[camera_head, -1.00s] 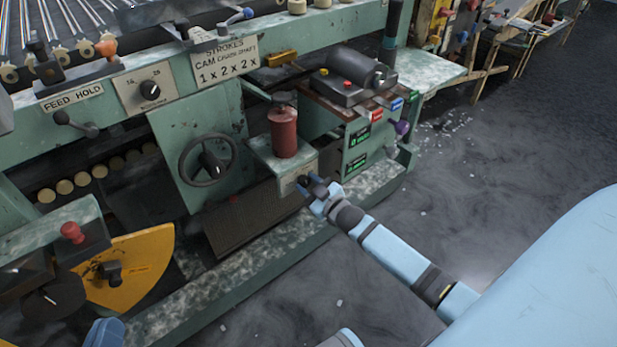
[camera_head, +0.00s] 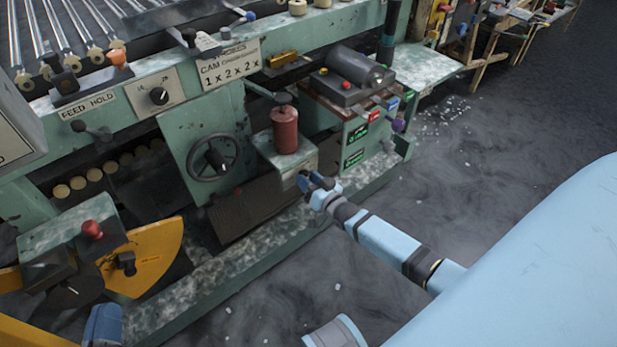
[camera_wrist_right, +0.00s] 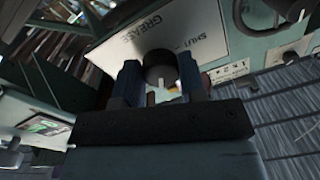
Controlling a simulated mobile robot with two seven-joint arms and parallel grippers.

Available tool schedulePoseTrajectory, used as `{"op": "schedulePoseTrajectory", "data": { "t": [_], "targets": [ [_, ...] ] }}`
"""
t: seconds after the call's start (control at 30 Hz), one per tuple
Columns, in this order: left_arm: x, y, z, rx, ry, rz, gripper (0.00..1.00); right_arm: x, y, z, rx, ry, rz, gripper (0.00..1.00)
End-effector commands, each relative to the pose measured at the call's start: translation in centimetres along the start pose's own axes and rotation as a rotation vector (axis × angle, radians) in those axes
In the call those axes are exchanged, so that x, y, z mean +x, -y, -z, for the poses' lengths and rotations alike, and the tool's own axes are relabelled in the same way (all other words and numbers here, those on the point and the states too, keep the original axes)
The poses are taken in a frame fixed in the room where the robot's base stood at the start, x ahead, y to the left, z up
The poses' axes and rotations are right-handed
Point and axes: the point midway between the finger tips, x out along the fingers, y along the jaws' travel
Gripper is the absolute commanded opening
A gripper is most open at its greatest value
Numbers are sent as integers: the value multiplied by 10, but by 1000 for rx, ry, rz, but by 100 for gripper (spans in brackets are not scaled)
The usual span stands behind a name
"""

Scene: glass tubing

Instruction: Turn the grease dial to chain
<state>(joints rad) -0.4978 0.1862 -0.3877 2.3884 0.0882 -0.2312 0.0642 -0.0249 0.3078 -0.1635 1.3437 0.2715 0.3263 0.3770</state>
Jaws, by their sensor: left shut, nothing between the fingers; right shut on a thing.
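The grease dial (camera_wrist_right: 160,68) is a dark round knob with a white pointer, which points down in the right wrist view. Its pale plate (camera_wrist_right: 185,28) reads GREASE and SHUT; no chain marking is readable. My right gripper (camera_wrist_right: 160,78) is shut on the dial, with a finger on each side. In the head view my right gripper (camera_head: 312,182) is at the front of the small green box (camera_head: 290,158) under the red cylinder, and it hides the dial. My left gripper (camera_head: 102,325) shows only partly at the bottom left, away from the dial, shut and empty.
The red grease cylinder (camera_head: 285,130) stands on the box. A handwheel (camera_head: 213,157) is left of it, and a labelled control block (camera_head: 355,135) is right. A yellow sector plate (camera_head: 150,262) is near my left gripper. Open floor (camera_head: 470,190) lies to the right.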

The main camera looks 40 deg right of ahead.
Motion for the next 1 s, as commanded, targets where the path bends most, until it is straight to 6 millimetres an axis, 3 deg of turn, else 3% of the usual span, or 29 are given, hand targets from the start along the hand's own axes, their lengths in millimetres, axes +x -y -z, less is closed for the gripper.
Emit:
{"op": "schedulePoseTrajectory", "data": {
  "t": [0.57,0.6,0.7,1.0],
  "targets": [
    [-1,2,-3,4,19,8,0,0,0,0,30,-1,-1,14],
    [-1,2,-3,4,19,8,0,0,0,0,30,-1,-1,45],
    [-1,2,-3,4,19,8,0,0,0,0,30,-1,-1,63],
    [-1,2,-3,4,20,7,0,-2,0,0,30,0,-1,63]
  ]
}}
